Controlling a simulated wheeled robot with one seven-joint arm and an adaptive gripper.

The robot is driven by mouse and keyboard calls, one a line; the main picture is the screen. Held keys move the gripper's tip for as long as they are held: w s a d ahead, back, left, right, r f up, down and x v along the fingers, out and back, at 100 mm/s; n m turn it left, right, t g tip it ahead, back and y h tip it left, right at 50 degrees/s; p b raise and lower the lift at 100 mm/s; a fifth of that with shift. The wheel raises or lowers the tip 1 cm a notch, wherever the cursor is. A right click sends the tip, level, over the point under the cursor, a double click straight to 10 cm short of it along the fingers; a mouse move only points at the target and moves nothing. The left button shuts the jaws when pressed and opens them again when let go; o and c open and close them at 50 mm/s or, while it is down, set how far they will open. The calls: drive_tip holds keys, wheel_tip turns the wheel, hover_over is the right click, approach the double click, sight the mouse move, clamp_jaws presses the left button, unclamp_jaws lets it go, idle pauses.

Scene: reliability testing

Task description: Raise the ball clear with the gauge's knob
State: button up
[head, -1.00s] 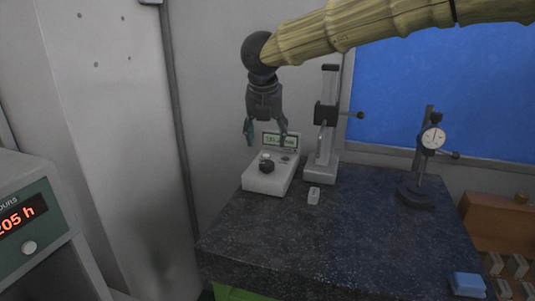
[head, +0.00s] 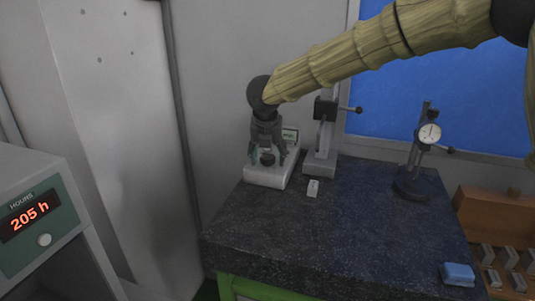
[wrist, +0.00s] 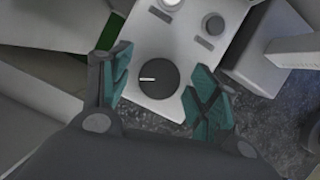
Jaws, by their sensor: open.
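The white gauge box (head: 266,178) with a small display (head: 290,134) sits on the far left of the dark stone table. Its round black knob (wrist: 158,78) has a white pointer line toward the left in the wrist view; it also shows in the head view (head: 267,159). My gripper (head: 267,153) is open just above the box. In the wrist view its teal-padded fingers (wrist: 162,80) stand on either side of the knob, with gaps visible. A measuring stand (head: 320,160) is right beside the box. I cannot make out a ball.
A small light block (head: 313,188) lies before the stand. A dial gauge on a black stand (head: 412,185) is at the right. A blue block (head: 458,274) and a wooden case (head: 480,205) are at the right edge. The table's middle is clear. A wall is behind.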

drive_tip(key=shift+s+r, duration=0.15)
drive_tip(key=shift+s, duration=0.05)
drive_tip(key=c, duration=1)
drive_tip(key=shift+d+r+n+y+p, duration=0.15)
drive_tip(key=shift+n+y+p, duration=0.25)
drive_tip(key=shift+n+p, duration=0.7)
drive_tip(key=shift+w+f+n+y+p, duration=0.15)
drive_tip(key=shift+n+y+p, duration=0.25)
drive_tip(key=shift+n+p, duration=0.6)
drive_tip(key=o, duration=1)
